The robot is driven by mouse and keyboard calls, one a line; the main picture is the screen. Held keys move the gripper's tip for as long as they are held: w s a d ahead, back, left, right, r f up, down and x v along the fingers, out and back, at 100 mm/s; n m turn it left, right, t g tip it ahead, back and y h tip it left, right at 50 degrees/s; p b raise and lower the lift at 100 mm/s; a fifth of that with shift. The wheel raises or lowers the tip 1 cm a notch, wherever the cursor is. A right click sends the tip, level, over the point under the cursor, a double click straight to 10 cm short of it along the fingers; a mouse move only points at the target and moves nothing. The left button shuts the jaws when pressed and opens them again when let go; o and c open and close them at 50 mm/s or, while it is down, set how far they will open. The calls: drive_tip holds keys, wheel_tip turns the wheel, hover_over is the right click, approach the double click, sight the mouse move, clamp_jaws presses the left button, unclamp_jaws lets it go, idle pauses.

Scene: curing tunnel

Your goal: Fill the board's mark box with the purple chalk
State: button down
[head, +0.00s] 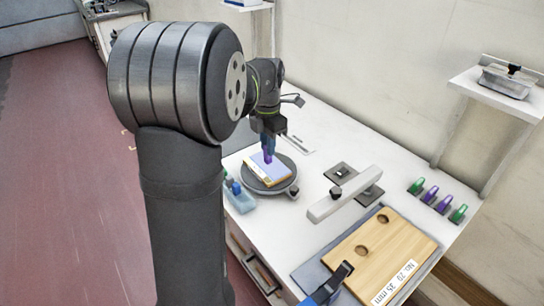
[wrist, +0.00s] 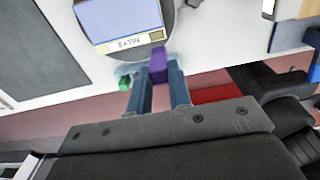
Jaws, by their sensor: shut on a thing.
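My gripper (head: 268,150) is shut on a purple chalk (wrist: 158,65), which sticks out between the two blue-grey fingers. In the head view the chalk points down over a small board (wrist: 125,44) with a lavender top face and a pale label strip reading SATIN. The board lies on a round dark turntable (head: 284,188). In the wrist view the chalk's end is at the label edge of the board. I cannot tell whether it touches. No separate outlined mark box can be made out on the lavender face.
A blue tray (head: 241,203) with green and blue pieces stands left of the turntable. A light bar fixture (head: 335,206) stands to its right. A wooden board (head: 390,245) with two holes lies in front. Several green and purple pieces (head: 430,194) stand along the right edge.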

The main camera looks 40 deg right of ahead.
sight(266, 163)
drive_tip(key=shift+w+f, duration=0.1)
drive_tip(key=shift+f, duration=3.2)
drive_tip(key=shift+w+f, duration=0.4)
drive_tip(key=shift+f, duration=0.3)
drive_tip(key=shift+w+f, duration=0.1)
drive_tip(key=shift+w, duration=0.25)
drive_tip(key=shift+s, duration=0.7)
drive_tip(key=shift+w, duration=0.7)
wheel_tip(266, 163, up, 8)
